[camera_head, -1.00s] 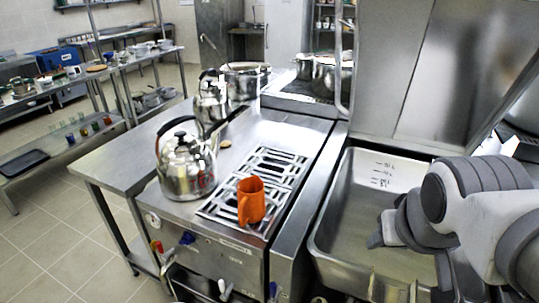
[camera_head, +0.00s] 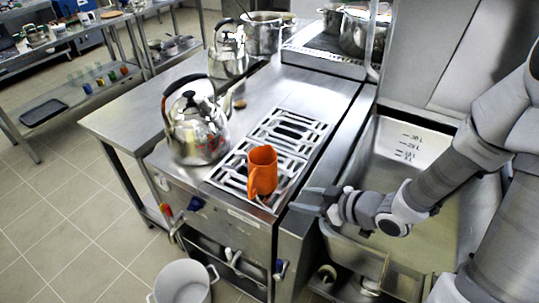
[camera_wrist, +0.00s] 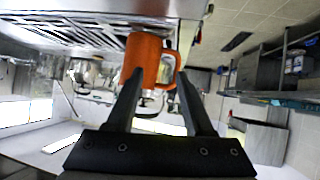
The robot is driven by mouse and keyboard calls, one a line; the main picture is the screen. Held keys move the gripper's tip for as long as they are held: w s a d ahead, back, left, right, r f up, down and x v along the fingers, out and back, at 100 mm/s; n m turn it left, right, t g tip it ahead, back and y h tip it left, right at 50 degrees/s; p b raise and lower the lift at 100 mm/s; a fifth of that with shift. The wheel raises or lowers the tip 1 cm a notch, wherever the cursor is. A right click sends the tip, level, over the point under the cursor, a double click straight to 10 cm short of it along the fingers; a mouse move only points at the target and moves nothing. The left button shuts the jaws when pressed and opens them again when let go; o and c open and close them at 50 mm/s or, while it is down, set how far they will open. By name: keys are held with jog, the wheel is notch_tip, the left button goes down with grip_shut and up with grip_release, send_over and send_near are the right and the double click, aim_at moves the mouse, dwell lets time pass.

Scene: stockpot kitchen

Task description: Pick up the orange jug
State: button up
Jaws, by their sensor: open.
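The fingers are spread and nothing is held.
A steel kettle (camera_head: 197,130) stands left of the jug, with another kettle (camera_head: 229,55) and a pot (camera_head: 263,35) farther back. A deep steel basin (camera_head: 440,165) lies to the right. A white pot (camera_head: 183,284) sits on the floor in front. Counter behind the grate is mostly clear.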

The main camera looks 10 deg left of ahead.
aim_at(251, 193)
jog(key=w+a+f+y+b, duration=0.1)
jog(key=a, duration=0.3)
jog(key=a+f, duration=0.1)
jog(key=a, duration=0.3)
jog(key=w+a+f+y+b, duration=0.1)
jog(key=a, duration=0.3)
jog(key=shift+w+f+n+y+b, duration=0.2)
jog(key=shift+w+n+y+b, duration=0.1)
jog(key=shift+w, duration=0.05)
jog(key=shift+g, duration=0.3)
jog(key=shift+w+x, duration=0.2)
jog(key=shift+x, duration=2.85)
jog(key=shift+d+r, duration=0.1)
grip_shut()
